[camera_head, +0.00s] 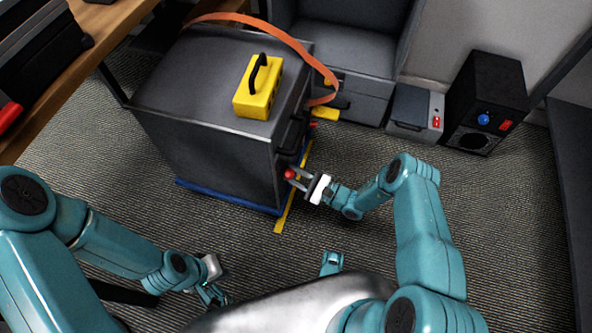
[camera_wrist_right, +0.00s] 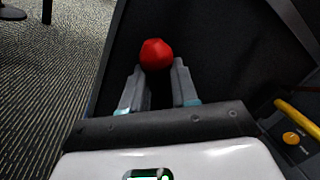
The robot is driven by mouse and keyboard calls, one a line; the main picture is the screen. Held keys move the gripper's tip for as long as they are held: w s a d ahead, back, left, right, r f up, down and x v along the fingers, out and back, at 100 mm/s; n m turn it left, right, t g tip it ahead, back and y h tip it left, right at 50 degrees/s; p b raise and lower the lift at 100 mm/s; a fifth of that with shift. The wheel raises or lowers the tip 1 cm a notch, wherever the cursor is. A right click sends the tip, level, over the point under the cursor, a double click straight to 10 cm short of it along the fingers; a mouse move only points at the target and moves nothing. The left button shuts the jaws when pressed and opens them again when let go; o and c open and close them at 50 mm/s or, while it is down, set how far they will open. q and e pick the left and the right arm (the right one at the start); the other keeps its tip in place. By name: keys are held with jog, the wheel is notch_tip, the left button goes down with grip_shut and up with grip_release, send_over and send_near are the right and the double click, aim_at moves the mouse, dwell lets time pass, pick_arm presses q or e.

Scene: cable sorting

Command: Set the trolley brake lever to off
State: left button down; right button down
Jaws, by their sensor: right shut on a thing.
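The trolley (camera_head: 200,115) is a dark grey box on a blue base, left of centre in the head view. The brake lever's red knob (camera_head: 290,173) shows at the trolley's lower right side. My right gripper (camera_head: 294,179) is shut on the lever at this knob. In the right wrist view the red knob (camera_wrist_right: 156,54) stands at the tips of the fingers of my right gripper (camera_wrist_right: 158,80), against the dark trolley side. The lever's shaft is mostly hidden. My left gripper (camera_head: 213,292) hangs low over the floor, away from the trolley; its fingers are too unclear to judge.
A yellow box with a black handle (camera_head: 258,88) sits on the trolley, and an orange strap (camera_head: 290,45) runs over its back. A yellow floor strip (camera_head: 293,190) lies beside the trolley. A black speaker-like box (camera_head: 487,102) stands at right.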

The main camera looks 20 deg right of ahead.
jog(key=shift+s+a+f+n+g+y+b, duration=0.1)
jog(key=shift+s+a+f+n+y+b, duration=0.15)
jog(key=shift+n, duration=0.6)
jog(key=shift+s+a+f+n+g+y+b, duration=0.15)
jog(key=shift+s+f+n+y+b, duration=0.15)
jog(key=shift+n, duration=0.5)
jog(key=shift+s+a+f+n+g+y+b, duration=0.15)
jog(key=shift+s+a+f+n+b, duration=0.15)
jog(key=shift+n, duration=0.55)
jog(key=shift+f, duration=0.1)
jog(key=c, duration=0.8)
grip_release()
jog(key=shift+c, duration=0.2)
jog(key=shift+w+d, duration=0.1)
jog(key=shift+d, duration=0.05)
jog(key=shift+d, duration=0.1)
jog(key=p+v, duration=0.1)
jog(key=v, duration=1.5)
jog(key=shift+s+p, duration=0.25)
jog(key=shift+p, duration=0.05)
